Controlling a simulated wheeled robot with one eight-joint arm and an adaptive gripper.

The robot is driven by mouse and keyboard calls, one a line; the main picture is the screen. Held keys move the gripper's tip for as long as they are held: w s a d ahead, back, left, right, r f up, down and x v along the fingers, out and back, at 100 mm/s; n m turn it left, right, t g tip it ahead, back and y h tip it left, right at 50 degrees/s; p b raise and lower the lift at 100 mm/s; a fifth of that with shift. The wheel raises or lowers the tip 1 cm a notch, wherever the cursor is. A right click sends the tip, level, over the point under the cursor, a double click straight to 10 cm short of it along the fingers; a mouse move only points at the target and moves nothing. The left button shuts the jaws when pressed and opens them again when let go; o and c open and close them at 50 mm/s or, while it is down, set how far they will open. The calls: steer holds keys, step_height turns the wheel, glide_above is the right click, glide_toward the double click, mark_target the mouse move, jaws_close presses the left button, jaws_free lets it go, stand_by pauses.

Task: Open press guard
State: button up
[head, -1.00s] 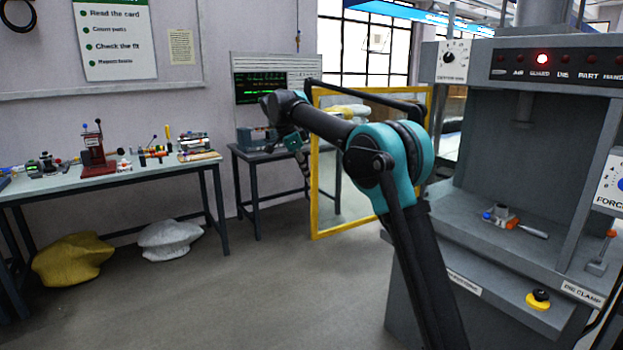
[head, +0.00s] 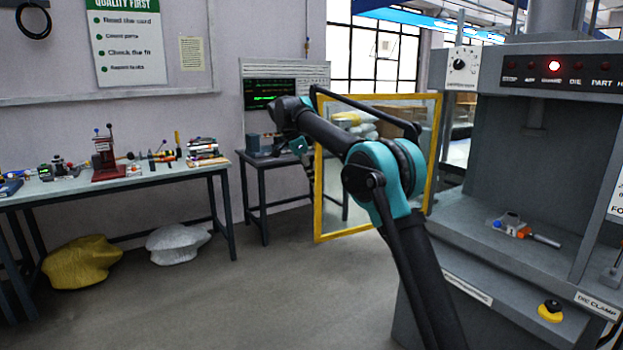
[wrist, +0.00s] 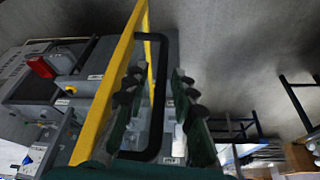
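The press guard is a clear panel in a yellow frame (head: 377,231). In the head view it stands swung out from the left side of the grey press (head: 515,150). In the wrist view its yellow frame (wrist: 112,85) runs up the left-centre. A black loop handle (wrist: 160,85) is fixed to the guard. My gripper (wrist: 155,98) has its fingers apart, one on each side of the handle's near bar; I cannot tell if either touches it. In the head view my gripper (head: 305,160) is small and partly hidden at the guard's left edge.
A red lamp (head: 554,66) is lit on the press panel. A small part with an orange piece (head: 522,232) lies on the press bed. A workbench (head: 110,182) and a monitor table (head: 262,165) stand by the wall. Yellow and white sacks lie under the workbench. The floor in front is clear.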

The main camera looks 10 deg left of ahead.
steer(key=shift+r, duration=0.1)
steer(key=v, duration=0.7)
stand_by(0.4)
steer(key=shift+s+a+r, duration=0.1)
steer(key=shift+s, duration=0.05)
